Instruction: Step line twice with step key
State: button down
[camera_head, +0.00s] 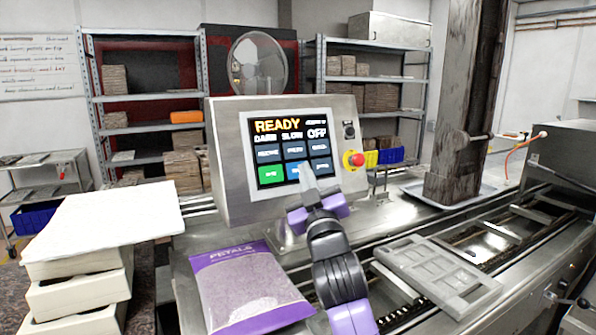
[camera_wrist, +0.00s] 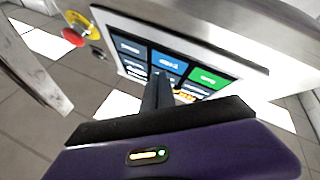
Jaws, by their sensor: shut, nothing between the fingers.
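The control panel (camera_head: 235,180) stands tilted on the line, its screen lit with "READY" and "OFF" in large letters. Below them are dark keys, with a green key (camera_head: 270,174) at lower left and a blue key (camera_head: 292,171) beside it. The small key labels are too blurred to read, so I cannot tell which one says step. My gripper (camera_head: 307,170) is shut and empty, its tips in front of the blue key's right side. In the wrist view the gripper (camera_wrist: 160,82) points at the screen, near the blue key (camera_wrist: 168,62); contact cannot be told.
A red emergency button (camera_head: 354,159) sits on the panel's right. A purple petals bag (camera_head: 245,290) lies in front. A grey mould frame (camera_head: 437,268) rests on the conveyor. Pale stacked trays (camera_head: 75,300) stand at left.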

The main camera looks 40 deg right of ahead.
jog(key=shift+w, duration=0.1)
dwell(0.3)
jog(key=shift+w+d+f+b, duration=0.1)
jog(key=shift+w+f+b, duration=0.05)
jog(key=shift+w+b, duration=0.15)
jog(key=shift+w, duration=0.3)
dwell(0.7)
jog(key=shift+s, duration=0.7)
jog(key=s+p, duration=0.1)
jog(key=s+a+r+p, duration=0.1)
jog(key=s, duration=0.1)
jog(key=s+r+p, duration=0.1)
jog(key=shift+s+a, duration=0.25)
dwell(0.4)
